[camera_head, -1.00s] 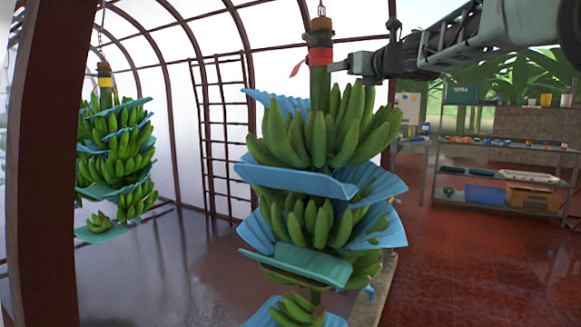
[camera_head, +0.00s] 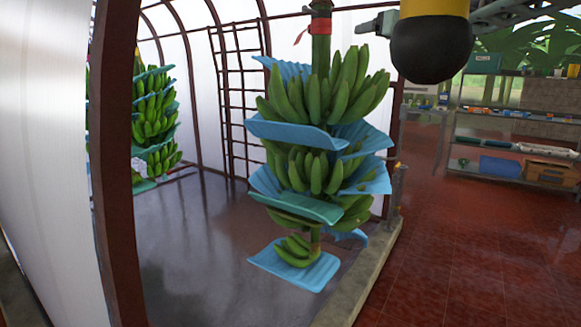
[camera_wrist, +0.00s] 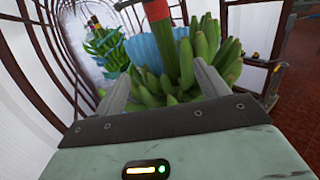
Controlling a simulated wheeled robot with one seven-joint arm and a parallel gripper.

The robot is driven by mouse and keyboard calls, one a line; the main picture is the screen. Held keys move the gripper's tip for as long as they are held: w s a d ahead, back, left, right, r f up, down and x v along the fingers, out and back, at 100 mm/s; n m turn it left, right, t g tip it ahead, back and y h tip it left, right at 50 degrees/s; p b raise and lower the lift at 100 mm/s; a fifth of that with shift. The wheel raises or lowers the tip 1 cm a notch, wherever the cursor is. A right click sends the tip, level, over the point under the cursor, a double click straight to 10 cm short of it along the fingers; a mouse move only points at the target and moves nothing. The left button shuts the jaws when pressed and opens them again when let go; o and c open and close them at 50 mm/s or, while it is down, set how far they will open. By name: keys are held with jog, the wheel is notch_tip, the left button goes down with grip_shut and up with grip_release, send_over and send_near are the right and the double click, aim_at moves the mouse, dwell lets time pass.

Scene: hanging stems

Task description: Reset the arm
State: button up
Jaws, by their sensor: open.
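My gripper (camera_wrist: 160,88) is open and empty in the wrist view, its two grey fingers apart. Beyond them hangs a banana stem (camera_wrist: 186,65) with a red band and a blue sheet. In the head view, that banana stem (camera_head: 320,100) hangs upright in the middle, with green hands separated by blue sheets (camera_head: 300,136). My gripper also shows in the head view as a grey tip (camera_head: 372,26) just right of the stem's red band, beside it. Most of my arm is hidden or cut off at the top right.
A second banana stem (camera_head: 152,115) hangs at the left behind a dark red post (camera_head: 118,170). A metal ladder frame (camera_head: 240,100) stands behind. Shelves (camera_head: 520,150) with boxes stand at the right. The red tiled floor (camera_head: 460,250) is clear.

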jog(key=s+a+f+m+g+h, duration=0.2)
jog(key=s+a+f+m+g, duration=0.2)
jog(key=s+f+m, duration=0.8)
jog(key=s+a+f+m+g+h, duration=0.1)
jog(key=s+a+f+m+g, duration=0.35)
jog(key=s+f+m, duration=0.7)
jog(key=s+f+m+g+h, duration=0.1)
jog(key=s+f+m+g, duration=0.1)
jog(key=s+f, duration=0.3)
jog(key=s+d+f+m+g+h, duration=0.1)
jog(key=s+f+m+g, duration=0.2)
jog(key=s, duration=1)
jog(key=s+f+m+g+p, duration=0.1)
jog(key=s+f+m+g, duration=0.2)
jog(key=s+f, duration=0.6)
jog(key=shift+d+f+h, duration=0.15)
jog(key=shift+d+h, duration=0.2)
jog(key=shift+h, duration=0.05)
jog(key=shift+m, duration=0.25)
